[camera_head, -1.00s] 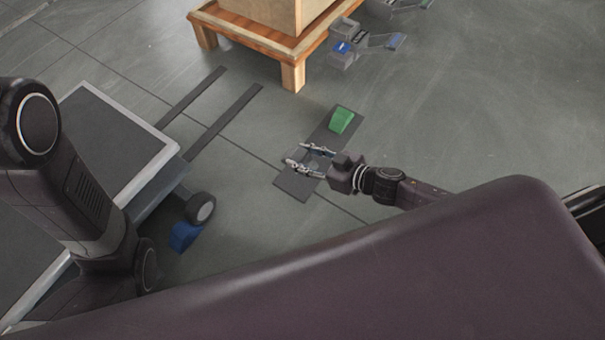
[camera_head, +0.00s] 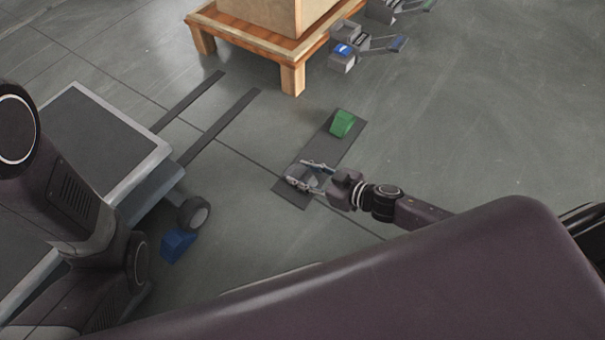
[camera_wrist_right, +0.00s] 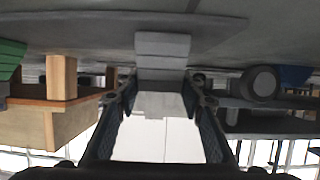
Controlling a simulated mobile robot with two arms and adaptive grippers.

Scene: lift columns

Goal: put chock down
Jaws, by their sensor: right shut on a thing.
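My right gripper (camera_head: 308,174) is low over the near part of a dark mat (camera_head: 330,145) on the floor. It is shut on a grey chock, which shows between the fingers in the right wrist view (camera_wrist_right: 163,52). In the head view the fingers partly hide this chock, and I cannot tell whether it touches the mat. A green chock (camera_head: 343,124) rests on the far part of the mat, apart from the gripper. A blue chock (camera_head: 178,245) is on the floor beside the cart wheel. My left arm shows at the left, but its gripper is out of view.
A cart (camera_head: 165,150) with a wheel (camera_head: 194,213) stands at the left. Two dark strips (camera_head: 225,120) lie on the floor. A wooden pallet (camera_head: 293,80) bears a box (camera_head: 262,12). Grey devices (camera_head: 345,45) lie at the top. Floor right of the mat is clear.

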